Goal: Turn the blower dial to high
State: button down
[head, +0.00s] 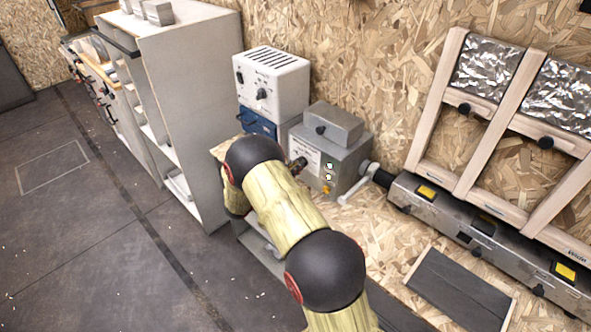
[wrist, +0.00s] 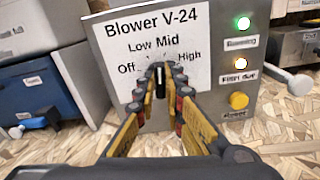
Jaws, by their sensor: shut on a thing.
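The blower box (head: 342,160) is a grey metal case with a white label (wrist: 125,45) that reads "Blower V-24" with Off, Low, Mid and High. Its small black dial (wrist: 160,84) sits below these words, and its visible part stands about upright. My gripper (wrist: 160,82) is shut on the dial, one finger on each side, and its fingertips hide part of the label. In the head view my arm hides most of the dial and the gripper.
A white box (head: 272,82) on a blue case (head: 257,124) stands left. A metal rail unit (head: 480,240) lies right.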

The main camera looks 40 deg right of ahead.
jog(key=m+b, duration=0.3)
jog(key=m, duration=0.1)
jog(key=m+b, duration=0.3)
jog(key=m, duration=0.1)
jog(key=m+b, duration=0.3)
jog(key=shift+s+f+m, duration=0.2)
jog(key=shift+f+m, duration=0.1)
jog(key=shift+m, duration=0.1)
dwell(0.3)
jog(key=c, duration=2)
grip_release()
jog(key=shift+r, duration=0.1)
jog(key=shift+o, duration=0.6)
jog(key=a, duration=1.2)
jog(key=shift+s, duration=0.45)
